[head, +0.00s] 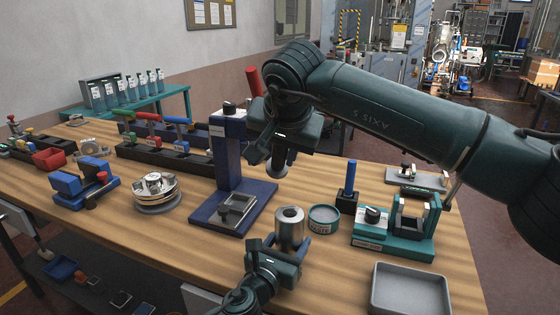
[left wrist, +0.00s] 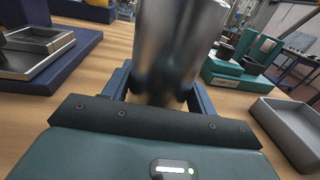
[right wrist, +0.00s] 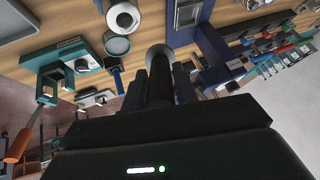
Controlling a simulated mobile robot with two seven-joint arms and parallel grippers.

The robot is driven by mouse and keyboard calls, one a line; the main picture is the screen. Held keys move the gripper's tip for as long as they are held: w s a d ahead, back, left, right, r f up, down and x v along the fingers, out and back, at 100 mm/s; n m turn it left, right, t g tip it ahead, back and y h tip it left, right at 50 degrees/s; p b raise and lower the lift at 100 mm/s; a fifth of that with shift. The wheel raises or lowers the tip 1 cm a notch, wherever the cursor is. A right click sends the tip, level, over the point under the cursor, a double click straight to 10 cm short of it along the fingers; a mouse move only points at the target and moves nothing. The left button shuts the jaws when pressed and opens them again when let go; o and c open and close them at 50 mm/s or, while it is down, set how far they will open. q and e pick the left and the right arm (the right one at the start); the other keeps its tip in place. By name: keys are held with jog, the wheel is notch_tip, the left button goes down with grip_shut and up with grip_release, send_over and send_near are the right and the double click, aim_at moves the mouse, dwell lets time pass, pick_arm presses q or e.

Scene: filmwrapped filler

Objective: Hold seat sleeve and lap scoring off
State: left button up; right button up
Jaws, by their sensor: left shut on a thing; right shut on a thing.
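The seat sleeve (head: 290,229) is a bright metal cylinder with a bore in its top, standing upright at the table's front middle. My left gripper (head: 283,246) is shut around it; its metal wall fills the middle of the left wrist view (left wrist: 172,50). My right gripper (head: 275,140) is above and behind the sleeve, shut on a dark round-ended tool, seemingly the lap (head: 279,164). The tool's end points down, apart from the sleeve. In the right wrist view the tool (right wrist: 158,58) sits between the fingers, and the sleeve's open top (right wrist: 123,18) shows up left.
A round labelled tin (head: 323,218) stands just right of the sleeve. A blue stand (head: 228,150) is to its left. A blue-handled tool in a black block (head: 347,200), a teal fixture (head: 395,240) and an empty grey tray (head: 410,292) lie to the right.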

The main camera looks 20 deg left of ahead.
jog(key=shift+f, duration=0.1)
dwell(0.5)
jog(key=shift+f, duration=0.25)
jog(key=shift+f, duration=3.25)
jog(key=shift+d+f, duration=0.15)
jog(key=shift+f, duration=0.15)
jog(key=shift+d+f, duration=0.15)
jog(key=shift+d, duration=2.9)
jog(key=shift+a, duration=3.2)
jog(key=shift+r, duration=4.1)
